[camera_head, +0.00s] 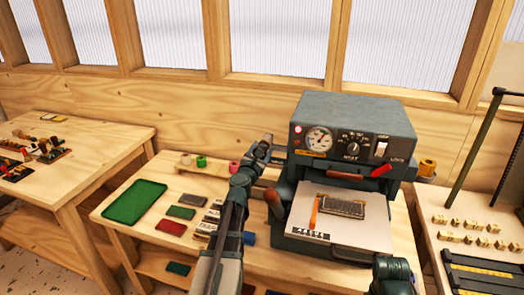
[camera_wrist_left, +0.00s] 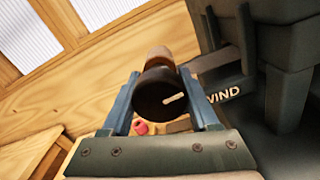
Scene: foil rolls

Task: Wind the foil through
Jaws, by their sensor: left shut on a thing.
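The grey foil machine (camera_head: 350,115) stands on the wooden bench, with a dial, a switch and a red lever (camera_head: 382,170) on its front. My left gripper (camera_head: 262,150) is at the machine's left side. In the left wrist view its blue fingers (camera_wrist_left: 165,100) are shut on a dark round knob (camera_wrist_left: 160,92) with a white mark. The word WIND shows on the machine beside it. The knob is hardly visible in the head view. An orange strip (camera_head: 314,212) lies at the machine's pale plate (camera_head: 300,225). A gold roll (camera_head: 427,167) is at the machine's right.
White, green (camera_head: 201,161) and pink (camera_head: 233,167) rolls stand on a rack behind my left arm. A green tray (camera_head: 135,201) and several small coloured blocks lie on the bench's left. A side table at the right holds small brass pieces (camera_head: 470,233).

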